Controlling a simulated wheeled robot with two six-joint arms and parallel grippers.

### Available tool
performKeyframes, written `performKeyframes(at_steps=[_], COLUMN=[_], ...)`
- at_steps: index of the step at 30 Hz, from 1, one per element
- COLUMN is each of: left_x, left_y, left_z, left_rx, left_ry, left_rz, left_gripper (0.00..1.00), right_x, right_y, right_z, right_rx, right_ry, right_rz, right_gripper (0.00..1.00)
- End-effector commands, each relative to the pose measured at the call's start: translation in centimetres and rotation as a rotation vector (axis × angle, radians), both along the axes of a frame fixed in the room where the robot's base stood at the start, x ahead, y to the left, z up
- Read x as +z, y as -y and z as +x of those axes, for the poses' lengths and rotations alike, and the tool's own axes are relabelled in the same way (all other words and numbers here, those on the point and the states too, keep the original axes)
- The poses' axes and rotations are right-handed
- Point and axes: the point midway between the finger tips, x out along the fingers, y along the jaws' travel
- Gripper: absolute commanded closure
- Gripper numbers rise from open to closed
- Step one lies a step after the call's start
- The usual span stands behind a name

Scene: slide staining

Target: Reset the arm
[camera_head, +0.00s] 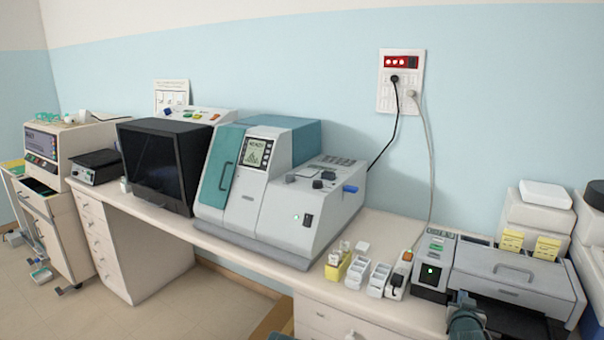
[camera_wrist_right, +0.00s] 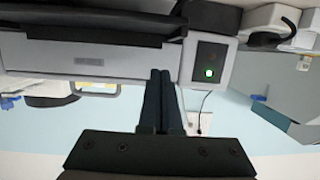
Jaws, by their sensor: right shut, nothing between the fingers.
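My right gripper (camera_head: 463,302) shows at the bottom right of the head view, in front of the grey machine with a drawer handle (camera_head: 520,272). In the right wrist view its two dark fingers (camera_wrist_right: 160,76) are together, with nothing between them. That view is upside down, and the machine's front (camera_wrist_right: 110,62) and the panel with a green light (camera_wrist_right: 209,73) lie beyond the fingertips. I cannot tell how far the fingers are from the machine. My left gripper is not in view.
The bench (camera_head: 392,225) runs along the wall. On it stand a teal and grey machine (camera_head: 268,190), a black-fronted box (camera_head: 160,165), white racks (camera_head: 379,279) and a yellow holder (camera_head: 336,268). Cables hang from the wall socket (camera_head: 401,85) to the bench.

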Motion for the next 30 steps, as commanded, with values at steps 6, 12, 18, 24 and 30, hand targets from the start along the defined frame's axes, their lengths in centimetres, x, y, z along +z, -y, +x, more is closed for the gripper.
performKeyframes(at_steps=[6,12,18,24,30], left_x=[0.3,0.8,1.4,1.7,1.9], left_y=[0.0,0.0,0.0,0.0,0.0], left_z=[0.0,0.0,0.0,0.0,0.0], left_rx=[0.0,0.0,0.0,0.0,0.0], left_ry=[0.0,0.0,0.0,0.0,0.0], left_rz=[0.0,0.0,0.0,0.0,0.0], left_gripper=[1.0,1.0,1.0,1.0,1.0], right_x=[-3.2,-7.7,-12.6,-14.4,-14.5], right_y=[-5.2,-13.3,-25.2,-32.7,-35.4], right_z=[0.5,-0.6,-6.6,-14.2,-18.5], right_rx=[0.054,0.155,0.346,0.513,0.593], right_ry=[-0.167,-0.433,-0.857,-1.206,-1.379], right_rz=[0.047,0.091,0.1,0.059,0.025], right_gripper=[1.0,1.0,1.0,1.0,1.0])
